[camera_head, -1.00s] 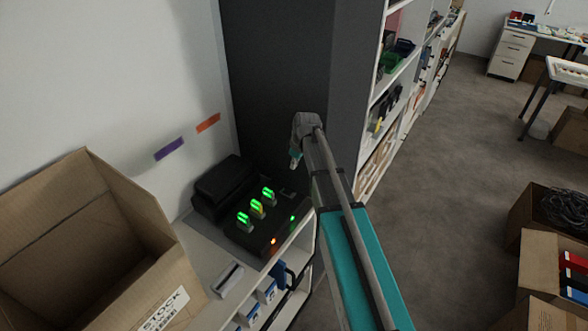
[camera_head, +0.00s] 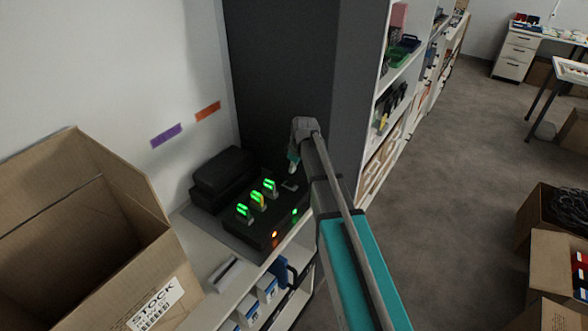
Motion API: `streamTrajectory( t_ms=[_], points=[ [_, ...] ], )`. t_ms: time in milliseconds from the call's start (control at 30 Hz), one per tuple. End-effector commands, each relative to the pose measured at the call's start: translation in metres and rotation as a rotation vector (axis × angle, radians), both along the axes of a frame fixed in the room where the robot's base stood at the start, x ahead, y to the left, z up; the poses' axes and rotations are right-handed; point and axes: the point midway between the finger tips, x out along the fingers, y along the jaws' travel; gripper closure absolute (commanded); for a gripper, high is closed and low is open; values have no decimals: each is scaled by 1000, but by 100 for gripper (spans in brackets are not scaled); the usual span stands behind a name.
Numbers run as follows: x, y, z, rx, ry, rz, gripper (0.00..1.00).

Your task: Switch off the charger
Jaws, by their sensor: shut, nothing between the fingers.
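The charger (camera_head: 262,238) is a black box on the white shelf top. Several upright pieces with green lights stand in a row on it. Its front face shows an orange light (camera_head: 274,234) and a green light (camera_head: 295,212). A small grey piece (camera_head: 290,185) lies at its far right end; I cannot tell whether it is a switch. My gripper (camera_head: 293,165) is shut and empty, pointing down above the charger's far right end. It looks apart from the charger. The arm covers part of the area to the right.
An open carton (camera_head: 150,292) stands left on the shelf top (camera_head: 215,262). Black cases (camera_head: 222,172) lie behind the charger. A dark cabinet (camera_head: 285,75) rises behind my gripper. Boxes and blue-marked packs sit below the shelf top. Floor on the right is open, with cartons (camera_head: 560,270).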

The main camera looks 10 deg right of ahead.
Motion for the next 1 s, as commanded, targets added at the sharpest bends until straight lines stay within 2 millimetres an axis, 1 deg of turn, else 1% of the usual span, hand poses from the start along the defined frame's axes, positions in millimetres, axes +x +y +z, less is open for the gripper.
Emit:
streamTrajectory(
  t_ms=[33, 267, 600, 800, 1000],
  points=[
    [1, 1, -8, 0, 0, 0, 100],
    [4, 3, -25, 0, 0, 0, 100],
    [1, 1, -49, 0, 0, 0, 100],
    [0, 0, -57, 0, 0, 0, 100],
    [0, 0, -59, 0, 0, 0, 100]
  ],
)
